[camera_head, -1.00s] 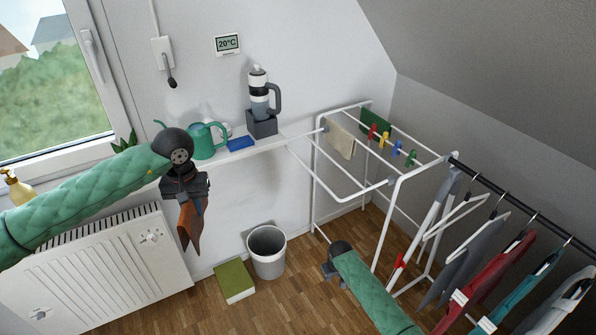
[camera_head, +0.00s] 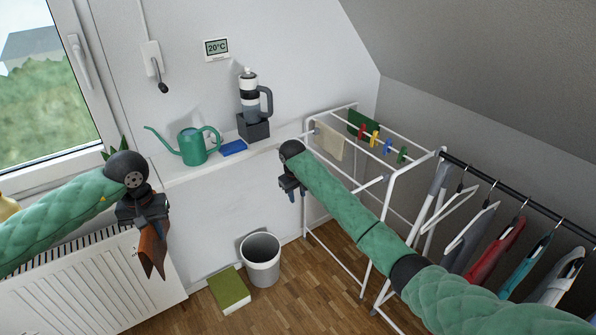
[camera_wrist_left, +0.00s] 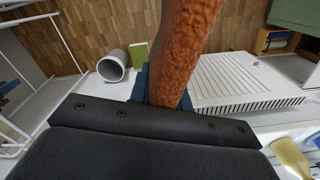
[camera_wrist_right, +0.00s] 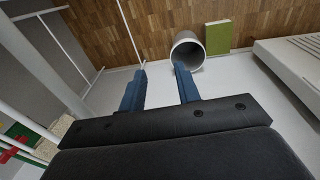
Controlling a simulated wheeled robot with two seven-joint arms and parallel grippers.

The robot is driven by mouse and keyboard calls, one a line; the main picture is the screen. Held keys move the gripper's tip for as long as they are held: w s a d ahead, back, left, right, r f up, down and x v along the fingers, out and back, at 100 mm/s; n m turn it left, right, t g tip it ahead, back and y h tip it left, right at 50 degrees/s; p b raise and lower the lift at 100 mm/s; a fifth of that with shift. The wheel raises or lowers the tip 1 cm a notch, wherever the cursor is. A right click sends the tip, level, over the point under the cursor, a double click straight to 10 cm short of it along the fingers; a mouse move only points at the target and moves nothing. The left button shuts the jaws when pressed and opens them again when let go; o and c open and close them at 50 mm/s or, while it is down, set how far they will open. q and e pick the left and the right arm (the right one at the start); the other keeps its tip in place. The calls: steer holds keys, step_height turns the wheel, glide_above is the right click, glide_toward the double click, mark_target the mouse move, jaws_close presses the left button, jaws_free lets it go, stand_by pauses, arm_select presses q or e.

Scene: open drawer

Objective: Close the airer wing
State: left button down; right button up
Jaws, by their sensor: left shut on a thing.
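The white airer (camera_head: 352,240) stands at the right, against the back wall. Its wing (camera_head: 370,184) is mostly hidden behind my right arm in the head view. White airer bars (camera_wrist_right: 45,65) run along the left of the right wrist view, and a thin bar reaches near one fingertip. My right gripper (camera_head: 291,190) points down at the airer's left side; its blue fingers (camera_wrist_right: 160,85) are apart with nothing held between them. My left gripper (camera_head: 146,222) is shut on a brown, rough-textured strip (camera_head: 152,253), which hangs down; it also shows in the left wrist view (camera_wrist_left: 182,50).
A shelf (camera_head: 185,172) holds a green watering can (camera_head: 193,147), blue sponge (camera_head: 233,148) and flask (camera_head: 249,95). A bin (camera_head: 261,262) and green-topped box (camera_head: 229,289) stand on the floor. A radiator (camera_head: 75,290) is left; a clothes rail (camera_head: 500,183) is right.

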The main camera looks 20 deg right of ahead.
steer(key=w+d+r+h, duration=0.1)
steer(key=w+r, duration=0.1)
steer(key=r, duration=0.7)
steer(key=w+d+r, duration=0.1)
steer(key=w+r, duration=0.1)
steer(key=r, duration=0.7)
steer(key=p+x, duration=0.3)
steer(key=x, duration=0.8)
steer(key=shift+d+f, duration=0.2)
steer(key=shift+f, duration=0.05)
steer(key=shift+w, duration=0.1)
jaws_close()
